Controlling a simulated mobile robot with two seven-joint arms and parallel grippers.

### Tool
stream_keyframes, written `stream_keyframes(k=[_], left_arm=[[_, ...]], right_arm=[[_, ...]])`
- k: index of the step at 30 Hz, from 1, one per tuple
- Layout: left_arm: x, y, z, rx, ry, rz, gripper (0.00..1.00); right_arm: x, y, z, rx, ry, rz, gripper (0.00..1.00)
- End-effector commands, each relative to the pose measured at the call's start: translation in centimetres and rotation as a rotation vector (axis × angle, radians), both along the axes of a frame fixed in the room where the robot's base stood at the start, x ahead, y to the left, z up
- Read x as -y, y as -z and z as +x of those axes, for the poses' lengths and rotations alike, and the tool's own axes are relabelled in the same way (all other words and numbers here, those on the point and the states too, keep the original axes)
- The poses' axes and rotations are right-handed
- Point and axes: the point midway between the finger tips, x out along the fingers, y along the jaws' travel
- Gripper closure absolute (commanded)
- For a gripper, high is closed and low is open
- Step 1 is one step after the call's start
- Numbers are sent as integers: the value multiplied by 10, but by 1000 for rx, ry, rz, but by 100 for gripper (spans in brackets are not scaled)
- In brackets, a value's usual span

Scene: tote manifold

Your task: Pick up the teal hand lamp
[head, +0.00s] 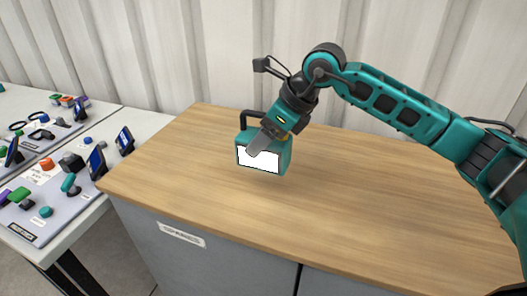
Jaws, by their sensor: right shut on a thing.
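The teal hand lamp (283,161) is a boxy teal body with a white front face and a dark handle on top. It is over the wooden top of a grey cabinet, left of the middle. My right gripper (262,143) comes down from the upper right and is shut on the lamp. One grey finger lies across the lamp's front; the other finger is hidden behind it. I cannot tell whether the lamp touches the wood. My left gripper is out of view.
The wooden cabinet top (370,215) is otherwise bare, with free room right and front of the lamp. A pale corrugated wall (180,50) stands behind. At left, a lower white table (145,122) holds grey boards with several small tools and devices.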

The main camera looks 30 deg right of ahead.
Motion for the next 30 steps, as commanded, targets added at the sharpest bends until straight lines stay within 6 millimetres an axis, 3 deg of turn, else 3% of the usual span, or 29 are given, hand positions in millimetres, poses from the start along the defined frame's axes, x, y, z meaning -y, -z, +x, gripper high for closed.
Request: stream_keyframes(k=[1,6,15,21,30], left_arm=[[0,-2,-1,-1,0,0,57],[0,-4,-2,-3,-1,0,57],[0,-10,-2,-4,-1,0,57],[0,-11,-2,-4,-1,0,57],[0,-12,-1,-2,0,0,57]], right_arm=[[-1,-19,1,11,-1,3,76],[-1,-66,1,9,-1,3,76],[-1,-127,0,7,-1,3,76],[0,-143,0,4,0,2,76],[0,-146,0,2,-1,1,76]])
